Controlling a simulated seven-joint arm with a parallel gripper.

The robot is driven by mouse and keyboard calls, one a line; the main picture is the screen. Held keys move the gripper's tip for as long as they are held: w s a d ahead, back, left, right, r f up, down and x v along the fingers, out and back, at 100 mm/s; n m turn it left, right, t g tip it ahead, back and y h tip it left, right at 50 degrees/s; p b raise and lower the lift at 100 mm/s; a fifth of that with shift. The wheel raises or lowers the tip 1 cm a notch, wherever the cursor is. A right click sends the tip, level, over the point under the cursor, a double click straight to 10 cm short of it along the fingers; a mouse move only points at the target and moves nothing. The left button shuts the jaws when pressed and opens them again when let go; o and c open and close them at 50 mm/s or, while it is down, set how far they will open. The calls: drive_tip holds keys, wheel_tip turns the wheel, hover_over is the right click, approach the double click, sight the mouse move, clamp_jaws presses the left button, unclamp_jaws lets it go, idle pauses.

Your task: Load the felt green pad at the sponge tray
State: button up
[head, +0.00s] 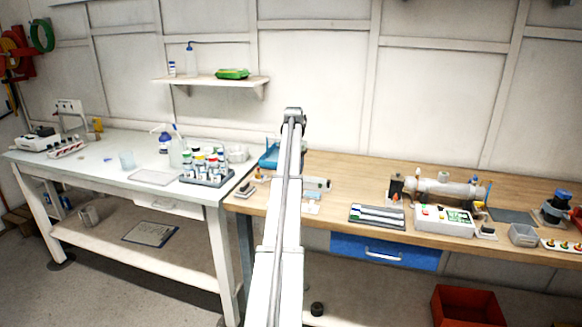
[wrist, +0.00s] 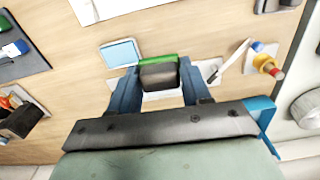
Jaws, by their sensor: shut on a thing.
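My gripper (wrist: 159,80) points down over the wooden bench, its two blue fingers shut on a dark block with a bright green edge, which I take for the felt green pad (wrist: 158,59). White tray surface shows around and under the pad; I cannot tell whether the pad touches it. A light blue slab in a pale frame (wrist: 121,53), possibly the sponge tray, lies just left of the pad in the wrist view. It shows small right of my arm in the head view (head: 312,197). The pad and fingertips are hidden behind my arm there.
An orange, yellow and blue piece (wrist: 265,61) stands close right of the gripper in the wrist view. A striped dark tray (head: 377,215) and a white control box (head: 443,219) lie further right in the head view. The white table (head: 110,158) stands left.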

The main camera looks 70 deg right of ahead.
hover_over(313, 194)
drive_tip(key=f, duration=0.2)
drive_tip(key=shift+w+f, duration=0.1)
drive_tip(key=shift+f, duration=2.65)
drive_tip(key=shift+a+f, duration=0.1)
drive_tip(key=shift+f, duration=0.5)
drive_tip(key=shift+r, duration=0.15)
wheel_tip(313, 194, up, 7)
idle(1.2)
